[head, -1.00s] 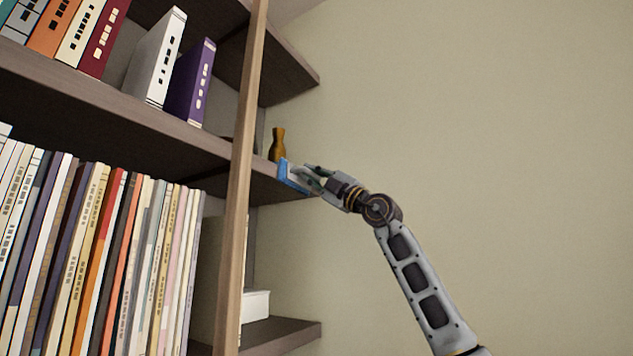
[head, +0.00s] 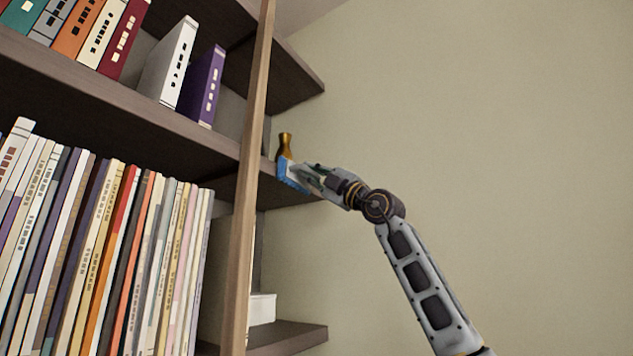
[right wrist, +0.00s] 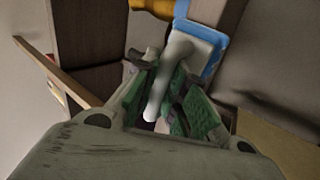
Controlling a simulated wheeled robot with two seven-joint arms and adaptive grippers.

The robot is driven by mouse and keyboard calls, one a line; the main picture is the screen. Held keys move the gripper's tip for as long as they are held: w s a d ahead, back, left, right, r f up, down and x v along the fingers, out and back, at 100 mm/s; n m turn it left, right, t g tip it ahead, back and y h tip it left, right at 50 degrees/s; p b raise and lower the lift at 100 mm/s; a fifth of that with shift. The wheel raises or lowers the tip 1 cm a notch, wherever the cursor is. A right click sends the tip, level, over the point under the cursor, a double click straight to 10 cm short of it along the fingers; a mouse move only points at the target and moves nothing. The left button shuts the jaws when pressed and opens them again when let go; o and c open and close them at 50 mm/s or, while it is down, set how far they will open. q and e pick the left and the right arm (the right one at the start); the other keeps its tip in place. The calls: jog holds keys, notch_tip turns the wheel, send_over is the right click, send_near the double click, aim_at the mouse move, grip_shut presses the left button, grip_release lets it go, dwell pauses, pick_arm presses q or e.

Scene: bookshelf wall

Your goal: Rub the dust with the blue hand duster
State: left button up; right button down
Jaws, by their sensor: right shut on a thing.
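The blue hand duster (head: 290,176) is in my right gripper (head: 318,173) at the right end of the middle shelf (head: 190,141). In the right wrist view, the gripper (right wrist: 166,90) is shut around the duster's pale handle. The duster's blue-edged head (right wrist: 211,50) reaches up beside the shelf's edge. In the head view the duster overlaps the shelf's end, just in front of a brown vase. I cannot tell whether it touches the shelf. I cannot make out any dust. My left gripper is not in view.
The brown vase (head: 285,146) stands on the shelf right behind the duster, and an orange-yellow part of it shows in the right wrist view (right wrist: 152,7). A wooden upright (head: 247,190) stands left of the duster. Books (head: 110,240) fill the left shelves. The wall at right is bare.

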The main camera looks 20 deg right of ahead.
aim_at(305, 169)
jog(key=shift+s+a, duration=0.25)
jog(key=shift+a, duration=0.1)
jog(key=shift+s+a+f+b, duration=0.1)
jog(key=shift+s+a+b, duration=0.35)
jog(key=shift+b, duration=0.35)
jog(key=shift+s+a+b, duration=0.65)
jog(key=shift+a+b, duration=0.3)
jog(key=shift+d, duration=0.1)
jog(key=s+d+b, duration=0.3)
jog(key=s, duration=0.1)
jog(key=shift+s+d, duration=0.4)
jog(key=shift+a, duration=0.1)
